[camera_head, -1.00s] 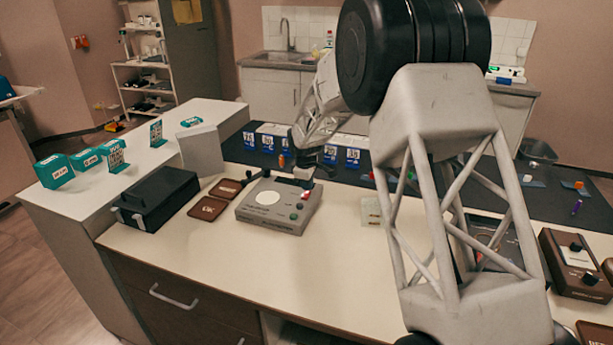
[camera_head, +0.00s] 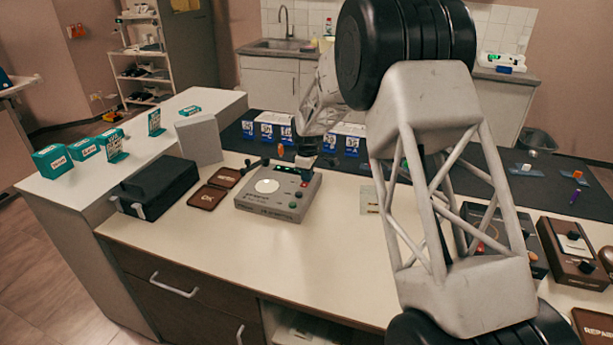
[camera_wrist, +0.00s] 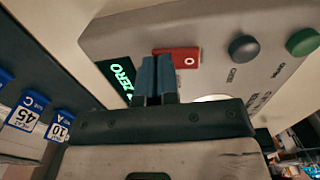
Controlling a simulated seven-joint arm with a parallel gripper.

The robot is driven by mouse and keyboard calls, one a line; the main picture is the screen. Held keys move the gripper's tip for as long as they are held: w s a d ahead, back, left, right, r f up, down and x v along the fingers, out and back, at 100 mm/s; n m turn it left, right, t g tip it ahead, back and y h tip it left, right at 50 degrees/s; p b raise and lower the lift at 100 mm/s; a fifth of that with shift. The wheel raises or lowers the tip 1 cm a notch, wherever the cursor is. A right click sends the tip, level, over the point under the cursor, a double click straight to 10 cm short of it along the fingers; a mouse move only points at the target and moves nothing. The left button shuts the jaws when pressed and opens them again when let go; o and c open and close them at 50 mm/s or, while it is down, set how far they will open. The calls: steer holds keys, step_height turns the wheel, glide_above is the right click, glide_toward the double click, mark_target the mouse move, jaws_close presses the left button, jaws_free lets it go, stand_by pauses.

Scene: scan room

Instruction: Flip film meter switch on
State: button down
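The film meter (camera_head: 262,202) is a grey box with a pale round disc on the bench. In the wrist view its grey top (camera_wrist: 215,25) fills the upper part. Its red rocker switch (camera_wrist: 187,58) bears a white O mark, and the fingertips partly cover its near side. A green-lit display (camera_wrist: 118,72) reading ZERO is beside it. My gripper (camera_wrist: 157,58) has its two blue-grey fingers together, empty, at the switch; I cannot tell whether they touch it. In the head view my gripper (camera_head: 304,165) is over the meter's back right part.
A dark grey knob (camera_wrist: 243,48) and a green knob (camera_wrist: 302,42) stand on the meter. A black case (camera_head: 155,185) and brown cards (camera_head: 208,197) lie to its left. Blue number cards (camera_head: 268,131) stand behind. Bare bench lies in front.

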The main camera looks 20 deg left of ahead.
steer(key=shift+f+g, duration=0.4)
steer(key=shift+f, duration=0.4)
steer(key=shift+s+f, duration=0.15)
steer(key=shift+f, duration=0.05)
steer(key=shift+s, duration=0.15)
steer(key=shift+s+r, duration=0.2)
steer(key=shift+s, duration=0.45)
steer(key=shift+r, duration=0.15)
step_height(320, 180, up, 15)
steer(key=w, duration=0.1)
steer(key=shift+w+r, duration=0.2)
steer(key=shift+w, duration=0.1)
stand_by(0.3)
